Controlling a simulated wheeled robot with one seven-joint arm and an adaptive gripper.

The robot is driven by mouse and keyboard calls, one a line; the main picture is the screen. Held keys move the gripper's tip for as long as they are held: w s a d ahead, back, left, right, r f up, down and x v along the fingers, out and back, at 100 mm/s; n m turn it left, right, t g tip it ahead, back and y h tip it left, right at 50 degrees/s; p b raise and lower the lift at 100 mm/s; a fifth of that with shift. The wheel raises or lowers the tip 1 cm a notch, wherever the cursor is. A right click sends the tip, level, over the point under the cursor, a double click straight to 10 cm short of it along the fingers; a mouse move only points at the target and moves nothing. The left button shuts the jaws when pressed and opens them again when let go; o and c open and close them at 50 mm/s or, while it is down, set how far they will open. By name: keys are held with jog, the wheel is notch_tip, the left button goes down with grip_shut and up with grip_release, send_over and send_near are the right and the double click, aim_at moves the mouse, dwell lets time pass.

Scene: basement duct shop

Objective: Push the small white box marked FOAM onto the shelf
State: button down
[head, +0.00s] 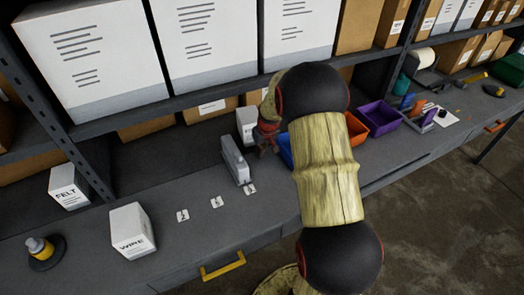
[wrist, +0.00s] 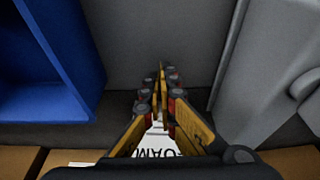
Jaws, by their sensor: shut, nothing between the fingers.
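Contact cannot be told. The shelf (head: 205,95) above the bench holds large white boxes.
A grey upright object (head: 235,160) stands just in front of the white box; blue (head: 285,150), orange (head: 359,137) and purple (head: 379,117) bins stand to the right. FELT (head: 68,187) and WIRE (head: 132,230) boxes stand left. Numbered tags (head: 216,201) lie on the bench.

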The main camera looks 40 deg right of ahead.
notch_tip(320, 180, up, 3)
jog(key=shift+w+f, duration=0.1)
jog(key=shift+f, duration=0.05)
jog(key=v, duration=0.6)
jog(key=shift+r+p, duration=0.35)
jog(key=shift+p, duration=0.1)
